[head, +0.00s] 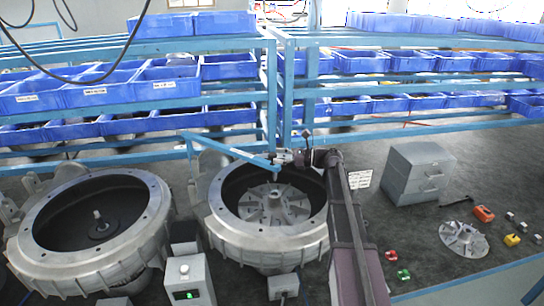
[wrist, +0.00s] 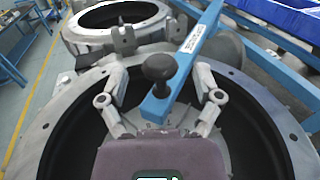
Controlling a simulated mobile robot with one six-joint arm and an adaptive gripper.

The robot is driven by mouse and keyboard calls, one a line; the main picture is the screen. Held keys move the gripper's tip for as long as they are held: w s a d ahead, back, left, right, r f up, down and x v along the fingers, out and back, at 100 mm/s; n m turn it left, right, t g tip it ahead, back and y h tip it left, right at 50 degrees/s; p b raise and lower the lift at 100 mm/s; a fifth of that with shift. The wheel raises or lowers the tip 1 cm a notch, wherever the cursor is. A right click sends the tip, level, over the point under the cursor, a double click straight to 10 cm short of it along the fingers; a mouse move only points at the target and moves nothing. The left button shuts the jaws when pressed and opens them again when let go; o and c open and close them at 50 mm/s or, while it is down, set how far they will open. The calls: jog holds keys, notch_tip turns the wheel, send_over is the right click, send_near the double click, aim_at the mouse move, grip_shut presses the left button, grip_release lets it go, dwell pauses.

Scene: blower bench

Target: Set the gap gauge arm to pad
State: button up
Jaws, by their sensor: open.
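The gap gauge arm (head: 230,151) is a blue bar reaching over the middle blower housing (head: 262,243), with its free end above the bladed impeller inside. In the wrist view the bar (wrist: 182,73) carries a small white label and a black ball knob (wrist: 159,66) near its end. My gripper (head: 283,157) is at the bar's free end. In the wrist view my gripper (wrist: 160,76) is open, with one finger on each side of the knob and a visible space between each finger and the knob. I cannot make out the pad.
Another open housing (head: 90,263) stands at the left. A grey drawer box (head: 417,172), a loose impeller (head: 464,238) and small red, yellow and green parts lie on the bench at right. Blue racks with bins (head: 172,93) run behind.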

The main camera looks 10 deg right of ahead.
jog(key=shift+x, duration=1.05)
grip_shut()
